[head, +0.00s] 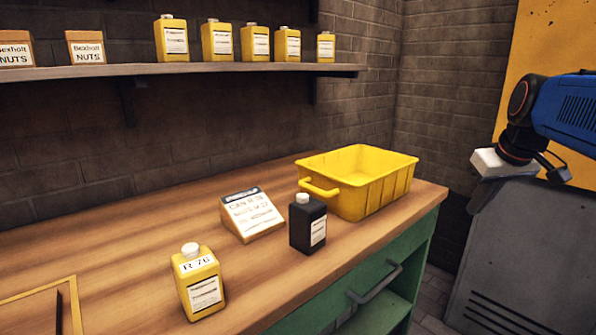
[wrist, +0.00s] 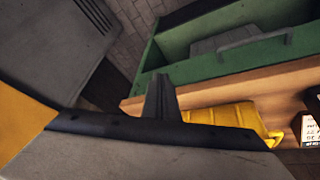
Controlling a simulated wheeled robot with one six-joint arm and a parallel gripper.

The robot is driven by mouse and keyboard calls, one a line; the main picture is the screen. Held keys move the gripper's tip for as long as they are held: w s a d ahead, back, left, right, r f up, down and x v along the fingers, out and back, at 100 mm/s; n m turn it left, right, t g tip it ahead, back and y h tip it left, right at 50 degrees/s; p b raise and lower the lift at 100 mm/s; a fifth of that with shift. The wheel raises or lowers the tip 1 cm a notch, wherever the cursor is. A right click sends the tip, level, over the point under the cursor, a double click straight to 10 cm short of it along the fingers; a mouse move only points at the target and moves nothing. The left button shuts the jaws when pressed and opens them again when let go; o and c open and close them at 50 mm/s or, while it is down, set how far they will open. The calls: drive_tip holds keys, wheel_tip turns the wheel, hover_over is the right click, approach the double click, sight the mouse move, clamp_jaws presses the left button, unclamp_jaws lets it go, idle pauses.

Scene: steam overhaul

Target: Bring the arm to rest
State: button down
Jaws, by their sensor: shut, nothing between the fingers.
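My arm is at the upper right of the head view, its blue link reaching in from the right edge. My gripper (wrist: 160,98) shows in the wrist view with its dark fingers together and nothing between them. In the head view the pale end of my arm (head: 493,162) is in front of the grey cabinet (head: 535,255), right of the workbench (head: 120,235) and apart from the things on it. The fingers cannot be made out clearly there.
On the bench are a yellow crate (head: 385,190), a dark bottle (head: 307,232), a sign (head: 252,215) and a yellow R 76 bottle (head: 198,285). A wall shelf (head: 130,71) holds several yellow bottles and two NUTS boxes. A green drawer (wrist: 205,60) is open beneath the bench top.

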drive_tip(key=s+a+f, duration=0.6)
drive_tip(key=s+f, duration=0.2)
drive_tip(key=f, duration=0.1)
drive_tip(key=s+a+f, duration=0.7)
drive_tip(key=s+f, duration=0.2)
drive_tip(key=f, duration=0.1)
drive_tip(key=shift+a+f+m+y, duration=0.15)
drive_tip(key=shift+a+m+y, duration=0.1)
drive_tip(key=shift+m+y, duration=0.05)
